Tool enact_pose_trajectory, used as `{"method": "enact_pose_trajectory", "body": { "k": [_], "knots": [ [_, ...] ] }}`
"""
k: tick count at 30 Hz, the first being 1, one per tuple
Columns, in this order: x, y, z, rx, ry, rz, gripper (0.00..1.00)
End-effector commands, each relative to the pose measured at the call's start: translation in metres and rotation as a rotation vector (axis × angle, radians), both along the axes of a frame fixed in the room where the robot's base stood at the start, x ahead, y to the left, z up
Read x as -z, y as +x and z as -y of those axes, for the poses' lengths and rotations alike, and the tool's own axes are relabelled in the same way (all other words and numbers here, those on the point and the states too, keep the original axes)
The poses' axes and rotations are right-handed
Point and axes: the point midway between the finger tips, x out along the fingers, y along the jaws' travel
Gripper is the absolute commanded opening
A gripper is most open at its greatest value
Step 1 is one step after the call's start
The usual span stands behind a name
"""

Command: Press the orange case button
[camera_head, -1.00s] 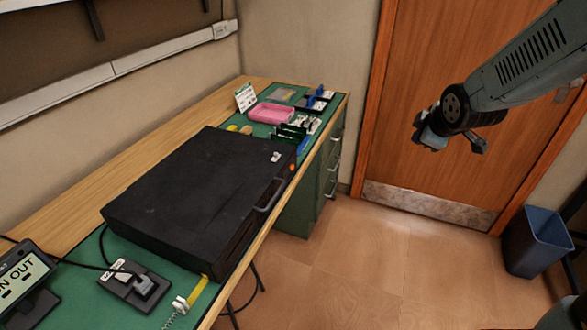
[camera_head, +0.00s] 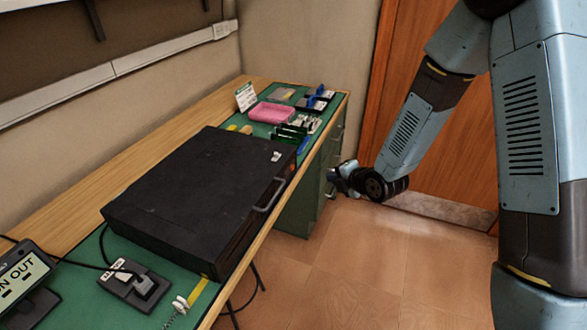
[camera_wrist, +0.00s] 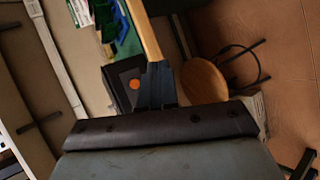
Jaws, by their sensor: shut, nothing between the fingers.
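The closed black case (camera_head: 195,195) lies on the green mat of the bench in the head view, its handle on the right-hand front face. My gripper (camera_head: 335,180) is to the right of the case in the head view, past the bench edge and apart from the case. Its fingers are shut and empty. In the wrist view my gripper (camera_wrist: 157,80) appears just right of the button.
A pink tray (camera_head: 271,113), a small sign (camera_head: 246,97) and several small parts stand at the bench's far end. A black switch box (camera_head: 133,284) and a display (camera_head: 24,268) are at the near left. Green drawers (camera_head: 306,205) stand under the bench. The floor to the right is clear.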

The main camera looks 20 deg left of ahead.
Motion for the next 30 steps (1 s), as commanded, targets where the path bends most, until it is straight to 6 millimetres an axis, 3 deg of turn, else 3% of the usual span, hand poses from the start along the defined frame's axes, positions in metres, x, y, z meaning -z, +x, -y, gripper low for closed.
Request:
{"method": "enact_pose_trajectory", "body": {
  "k": [14, 30],
  "knots": [
    [0.001, 0.0, -0.004, -0.005, -0.001, 0.003, 0.0],
    [0.001, 0.004, -0.062, -0.006, -0.002, 0.005, 0.0]
  ]
}}
